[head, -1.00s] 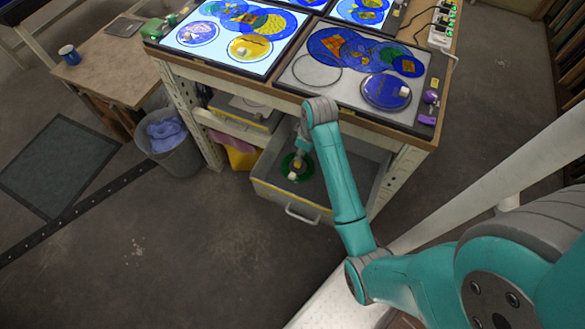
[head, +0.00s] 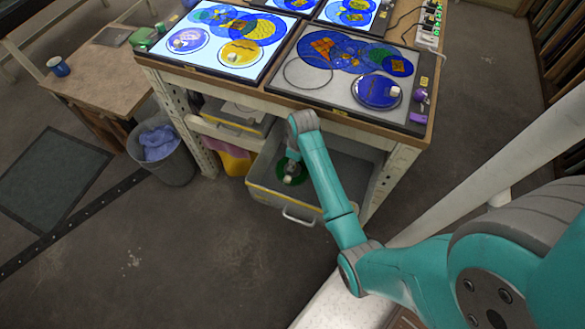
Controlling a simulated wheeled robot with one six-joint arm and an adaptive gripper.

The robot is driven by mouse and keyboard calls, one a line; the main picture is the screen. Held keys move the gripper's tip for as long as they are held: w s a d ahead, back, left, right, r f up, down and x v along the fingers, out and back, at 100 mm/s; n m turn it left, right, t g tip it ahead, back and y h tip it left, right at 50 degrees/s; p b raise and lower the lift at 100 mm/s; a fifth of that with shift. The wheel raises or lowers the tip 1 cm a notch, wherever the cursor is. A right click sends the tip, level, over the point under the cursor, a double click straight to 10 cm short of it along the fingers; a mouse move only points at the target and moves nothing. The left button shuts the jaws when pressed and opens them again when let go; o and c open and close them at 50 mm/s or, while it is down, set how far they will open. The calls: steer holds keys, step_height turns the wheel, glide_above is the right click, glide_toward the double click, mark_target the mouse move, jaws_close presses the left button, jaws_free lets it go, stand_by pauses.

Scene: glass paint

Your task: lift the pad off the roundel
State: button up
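A green roundel (head: 300,176) lies in the open grey drawer (head: 262,199) under the workbench. A small pale pad (head: 288,180) shows on or just above it; I cannot tell whether they touch. My gripper (head: 291,171) points down into the drawer, over the roundel and close to the pad. My arm hides part of the drawer, and the fingers are too small and dark to tell open from shut. On the bench, a dark blue roundel (head: 372,91) with a pale pad (head: 394,92) lies on the grey panel.
A grey bin with blue cloth (head: 165,150) and a wooden table with a blue mug (head: 58,67) stand left. The floor in front is clear.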

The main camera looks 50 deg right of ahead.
steer(key=shift+w+f, duration=0.1)
steer(key=shift+f, duration=0.95)
jaws_close()
